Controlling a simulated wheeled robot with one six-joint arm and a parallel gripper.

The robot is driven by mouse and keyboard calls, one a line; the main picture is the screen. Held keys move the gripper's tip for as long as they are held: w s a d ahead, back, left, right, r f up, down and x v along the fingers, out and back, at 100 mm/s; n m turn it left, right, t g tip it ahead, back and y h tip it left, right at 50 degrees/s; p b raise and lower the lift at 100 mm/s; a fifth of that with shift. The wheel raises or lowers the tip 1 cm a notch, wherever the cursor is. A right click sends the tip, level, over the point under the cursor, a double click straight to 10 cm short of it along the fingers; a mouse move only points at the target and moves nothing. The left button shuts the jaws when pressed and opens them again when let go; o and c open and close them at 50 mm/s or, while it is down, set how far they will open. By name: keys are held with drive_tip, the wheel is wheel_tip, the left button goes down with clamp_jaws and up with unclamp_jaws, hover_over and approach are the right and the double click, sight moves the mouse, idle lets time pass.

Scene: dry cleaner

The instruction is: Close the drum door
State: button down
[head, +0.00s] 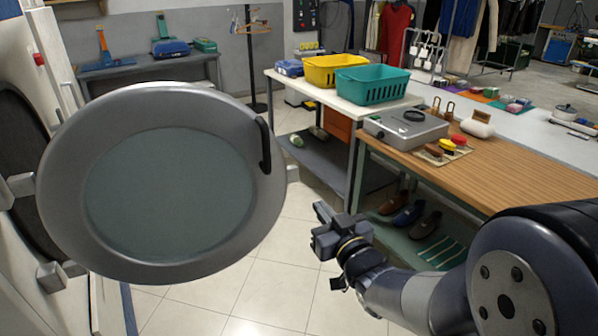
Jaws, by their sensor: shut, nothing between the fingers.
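The drum door (240,130) is a large round grey door with a dark glass pane (170,195), at the left of the head view. It stands wide open, swung out from the white machine (62,55) on its left-side hinges. A black curved handle (264,146) sits on its right rim. The dark drum opening (22,165) shows partly behind it. My gripper (322,228) is to the right of the door, below the handle's height in the picture, and apart from it. It is shut and empty.
A wooden-topped table (530,175) with a grey appliance (405,128) stands at right, shoes (408,214) on its lower shelf. A table behind holds yellow (333,70) and teal (372,84) baskets. Tiled floor (285,275) is clear between door and tables.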

sight(293, 172)
drive_tip(key=p+x, duration=0.2)
drive_tip(key=x, duration=1.1)
drive_tip(key=shift+p, duration=0.4)
drive_tip(key=shift+w, duration=0.15)
